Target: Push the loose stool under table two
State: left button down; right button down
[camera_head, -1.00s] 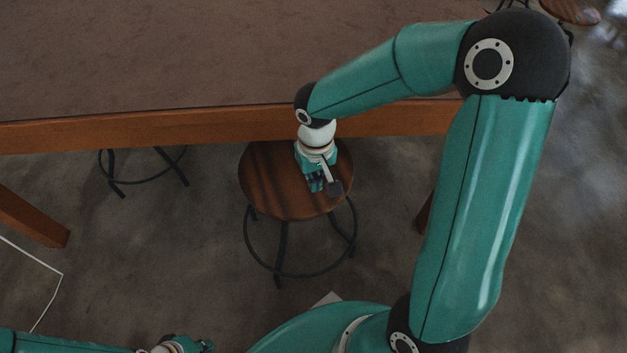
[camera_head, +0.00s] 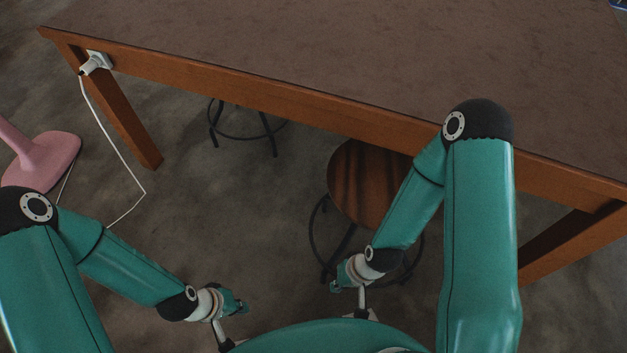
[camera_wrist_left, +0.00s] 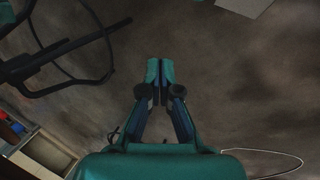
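A stool with a round brown wooden seat (camera_head: 352,185) and dark ring legs stands at the near long side of the table (camera_head: 330,50). The far part of its seat meets or passes below the table's front rail; my right arm covers its right part. Dark stool legs also show in the left wrist view (camera_wrist_left: 75,62). My right gripper (camera_head: 335,287) is in front of the stool, low and near its leg ring; its fingers are too small to judge. My left gripper (camera_head: 243,308) is left of it, over bare floor; its fingertips (camera_wrist_left: 160,72) are together and empty.
Another stool's legs (camera_head: 245,137) show under the table further left. A white plug (camera_head: 97,63) sits at the table's left end, its cord (camera_head: 117,155) trailing over the floor. A pink lamp-like base (camera_head: 42,160) stands far left. Floor between is clear.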

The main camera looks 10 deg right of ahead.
aim_at(363, 179)
jog(key=u, duration=0.35)
jog(key=i, duration=0.2)
jog(key=z, duration=2.9)
jog(key=k, duration=0.8)
jog(key=u, duration=0.45)
jog(key=i, duration=0.5)
jog(key=z, duration=0.15)
